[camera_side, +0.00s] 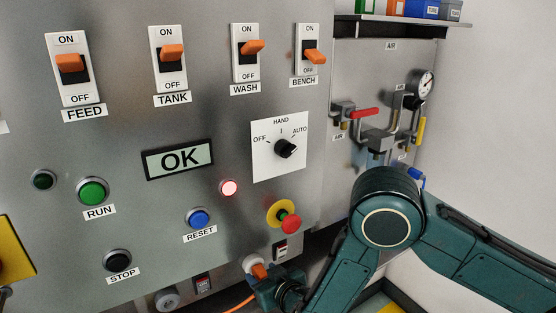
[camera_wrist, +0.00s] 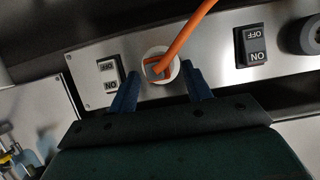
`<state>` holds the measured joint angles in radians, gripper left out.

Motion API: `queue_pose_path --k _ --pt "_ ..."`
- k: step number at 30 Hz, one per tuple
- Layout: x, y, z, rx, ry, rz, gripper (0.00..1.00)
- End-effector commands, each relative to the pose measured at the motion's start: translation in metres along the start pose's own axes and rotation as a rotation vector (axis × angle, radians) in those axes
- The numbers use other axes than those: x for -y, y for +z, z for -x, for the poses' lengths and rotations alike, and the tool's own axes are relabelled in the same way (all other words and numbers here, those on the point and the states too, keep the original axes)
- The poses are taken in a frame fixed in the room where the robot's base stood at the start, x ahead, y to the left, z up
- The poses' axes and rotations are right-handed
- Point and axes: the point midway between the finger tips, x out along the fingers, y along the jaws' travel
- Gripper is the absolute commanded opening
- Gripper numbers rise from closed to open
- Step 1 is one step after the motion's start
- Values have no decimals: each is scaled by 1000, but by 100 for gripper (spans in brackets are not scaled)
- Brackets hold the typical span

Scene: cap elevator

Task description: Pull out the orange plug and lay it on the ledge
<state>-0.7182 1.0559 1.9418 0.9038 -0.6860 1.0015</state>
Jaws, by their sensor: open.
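The orange plug (camera_wrist: 152,70) sits in a round white socket (camera_wrist: 174,68) on a steel strip in the wrist view. Its orange cable (camera_wrist: 190,34) runs up and to the right. The plug also shows in the side view (camera_side: 258,269), low on the panel. My gripper (camera_wrist: 160,86) is open, with one blue finger on each side of the socket and its tips close to it. I cannot tell whether the fingers touch the plug. In the side view my gripper (camera_side: 268,282) is just below and right of the plug. I cannot identify the ledge for certain.
Rocker switches (camera_wrist: 110,76) and (camera_wrist: 251,46) flank the socket. A red emergency button (camera_side: 291,224) sits just above my gripper in the side view. A grey round fitting (camera_side: 167,299) lies to the left. A shelf with boxes (camera_side: 400,20) is at upper right.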

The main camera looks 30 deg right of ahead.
Motion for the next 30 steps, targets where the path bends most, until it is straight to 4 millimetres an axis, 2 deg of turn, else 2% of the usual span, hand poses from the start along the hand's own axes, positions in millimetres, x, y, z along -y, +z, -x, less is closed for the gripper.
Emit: queue_pose_path --k 6,16,23,24,30 --pt "0 0 -12 0 0 1 49" --pt "0 0 -14 0 0 1 49" --pt "0 0 -13 0 0 1 4" --pt "0 0 -13 0 0 1 1" --pt "0 0 -13 0 0 1 1"
